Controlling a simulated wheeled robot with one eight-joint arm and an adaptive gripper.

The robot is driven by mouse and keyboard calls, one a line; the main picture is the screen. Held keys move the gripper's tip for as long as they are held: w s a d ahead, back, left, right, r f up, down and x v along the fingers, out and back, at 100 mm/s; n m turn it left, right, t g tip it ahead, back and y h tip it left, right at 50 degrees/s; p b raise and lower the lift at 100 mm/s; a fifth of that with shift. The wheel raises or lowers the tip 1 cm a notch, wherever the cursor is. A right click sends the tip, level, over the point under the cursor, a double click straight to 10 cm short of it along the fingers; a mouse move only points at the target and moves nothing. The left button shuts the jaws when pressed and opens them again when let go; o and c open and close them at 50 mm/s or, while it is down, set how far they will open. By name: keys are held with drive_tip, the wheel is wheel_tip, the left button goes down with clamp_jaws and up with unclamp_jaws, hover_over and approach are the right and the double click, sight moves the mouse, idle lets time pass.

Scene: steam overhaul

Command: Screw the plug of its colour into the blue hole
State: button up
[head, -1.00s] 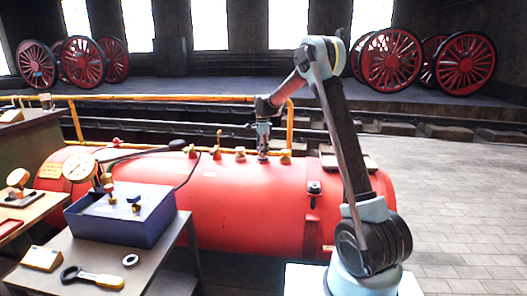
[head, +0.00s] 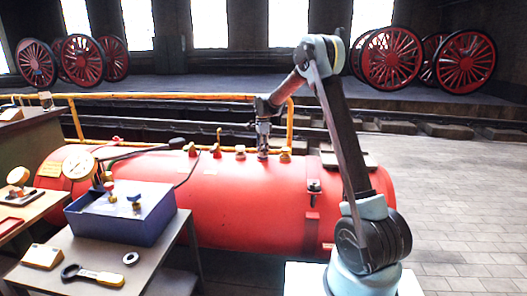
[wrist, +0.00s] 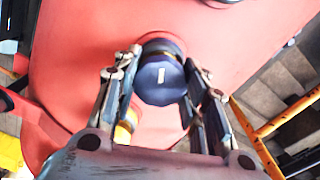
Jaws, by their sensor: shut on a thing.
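A blue plug (wrist: 162,80) with a white mark on its top sits between the fingers of my gripper (wrist: 160,92) in the wrist view. My gripper is shut on it. In the head view my gripper (head: 263,150) points straight down over the top of the red boiler (head: 255,205), in line with a row of fittings. A dark round collar shows just behind the plug in the wrist view. The blue hole itself is hidden, and I cannot tell how far the plug is in.
Brass fittings (head: 240,152) (head: 285,154) stand close on both sides of my gripper. A yellow rail (head: 180,98) runs behind the boiler. A blue box (head: 120,220) and a spanner (head: 92,276) are on the table at front left. The floor at right is clear.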

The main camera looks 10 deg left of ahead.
idle(0.3)
drive_tip(key=o, duration=1.2)
drive_tip(key=shift+o, duration=0.2)
drive_tip(key=shift+c, duration=0.8)
drive_tip(key=n, duration=0.5)
drive_tip(key=shift+n, duration=0.4)
drive_tip(key=n, duration=0.6)
drive_tip(key=shift+n, duration=0.4)
